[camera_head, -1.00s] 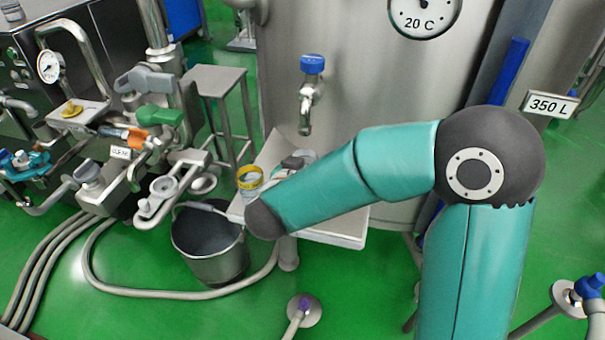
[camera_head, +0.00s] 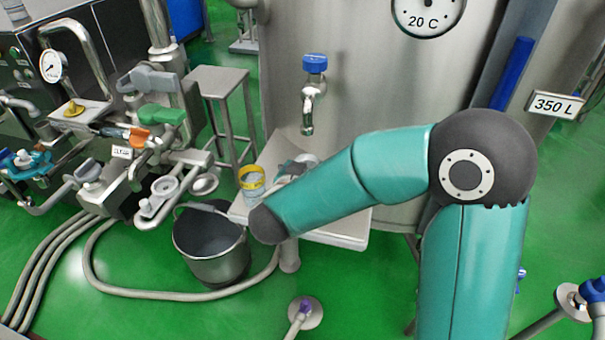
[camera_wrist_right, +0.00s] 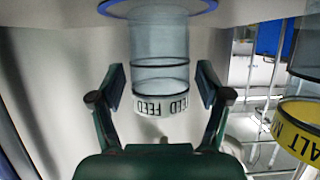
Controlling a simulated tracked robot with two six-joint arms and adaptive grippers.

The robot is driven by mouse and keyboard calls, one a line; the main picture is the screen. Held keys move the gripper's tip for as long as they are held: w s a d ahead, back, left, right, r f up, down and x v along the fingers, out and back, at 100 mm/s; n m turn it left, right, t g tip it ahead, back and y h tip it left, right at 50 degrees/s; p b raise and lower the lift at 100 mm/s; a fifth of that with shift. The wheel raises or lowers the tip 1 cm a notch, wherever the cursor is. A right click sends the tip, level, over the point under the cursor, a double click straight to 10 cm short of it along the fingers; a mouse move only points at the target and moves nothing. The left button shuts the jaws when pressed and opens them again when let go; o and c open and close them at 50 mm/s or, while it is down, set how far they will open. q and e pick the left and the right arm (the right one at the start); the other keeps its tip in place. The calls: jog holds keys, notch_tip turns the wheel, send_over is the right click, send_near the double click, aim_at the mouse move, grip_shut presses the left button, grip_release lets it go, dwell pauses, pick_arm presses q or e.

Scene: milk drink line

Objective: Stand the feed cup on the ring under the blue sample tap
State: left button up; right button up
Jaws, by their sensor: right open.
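The feed cup (camera_wrist_right: 160,72) is a clear cup with dark rings and a white band lettered FEED. In the right wrist view it sits between the two fingers of my right gripper (camera_wrist_right: 160,88), which is open with a gap at each side. That view seems upside down, and the cup's foot meets a blue-edged ring (camera_wrist_right: 203,6). In the head view my forearm hides most of this gripper (camera_head: 287,170), and I cannot make out the feed cup clearly. The blue-handled sample tap (camera_head: 314,64) is on the tank, its spout just above the gripper area. My left gripper is out of view.
A yellow-banded cup (camera_head: 251,178) stands close by on the white shelf (camera_head: 345,232); it also shows in the wrist view (camera_wrist_right: 300,128). A steel bucket (camera_head: 212,250) stands below left. Valves and pipes (camera_head: 150,150) crowd the left. The tank (camera_head: 370,90) is behind.

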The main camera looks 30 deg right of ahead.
jog(key=p+v, duration=0.2)
jog(key=v, duration=1)
